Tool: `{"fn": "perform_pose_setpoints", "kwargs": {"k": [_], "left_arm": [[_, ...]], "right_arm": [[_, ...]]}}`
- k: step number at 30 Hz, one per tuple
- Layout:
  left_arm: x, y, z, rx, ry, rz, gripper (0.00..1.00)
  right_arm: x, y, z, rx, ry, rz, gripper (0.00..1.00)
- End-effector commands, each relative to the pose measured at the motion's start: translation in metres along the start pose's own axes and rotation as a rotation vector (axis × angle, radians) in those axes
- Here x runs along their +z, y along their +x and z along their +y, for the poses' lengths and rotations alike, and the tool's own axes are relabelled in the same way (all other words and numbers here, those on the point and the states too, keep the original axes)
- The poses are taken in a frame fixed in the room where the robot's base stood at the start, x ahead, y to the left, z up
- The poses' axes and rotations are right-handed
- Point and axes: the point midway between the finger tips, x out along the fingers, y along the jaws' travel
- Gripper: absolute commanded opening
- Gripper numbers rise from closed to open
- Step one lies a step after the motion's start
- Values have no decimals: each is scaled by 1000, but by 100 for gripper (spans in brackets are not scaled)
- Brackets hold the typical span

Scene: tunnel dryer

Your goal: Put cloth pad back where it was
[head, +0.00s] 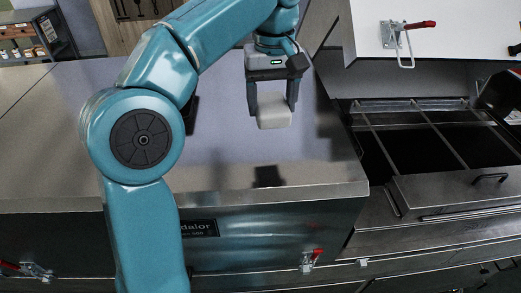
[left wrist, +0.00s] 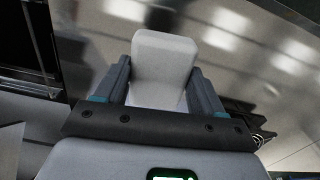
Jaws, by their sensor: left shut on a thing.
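The cloth pad (head: 274,111) is a small whitish block in the head view. My left gripper (head: 273,104) is shut on it, one finger on each side, and holds it above the metal counter top (head: 225,165). A dark shadow lies on the counter below, apart from the pad. In the left wrist view the pad (left wrist: 163,62) stands up between the two fingers (left wrist: 160,90), with the shiny metal surface behind it. My right gripper is in neither view.
To the right is an open metal frame (head: 425,125) over dark openings, with a handled panel (head: 450,188). A white panel with a red-handled clamp (head: 408,25) hangs above it. Red-handled latches (head: 311,258) sit on the counter's front. The counter around the pad looks clear.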

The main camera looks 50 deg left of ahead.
Motion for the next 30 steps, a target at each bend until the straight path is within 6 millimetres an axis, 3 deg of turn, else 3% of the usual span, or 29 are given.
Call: {"fn": "perform_pose_setpoints", "kwargs": {"k": [11,18,30], "left_arm": [[1,3,5,-1,0,-1,40],[1,46,3,-3,-2,-2,40],[0,93,0,-2,-2,-2,40]], "right_arm": [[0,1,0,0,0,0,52],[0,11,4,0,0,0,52],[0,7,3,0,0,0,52]]}}
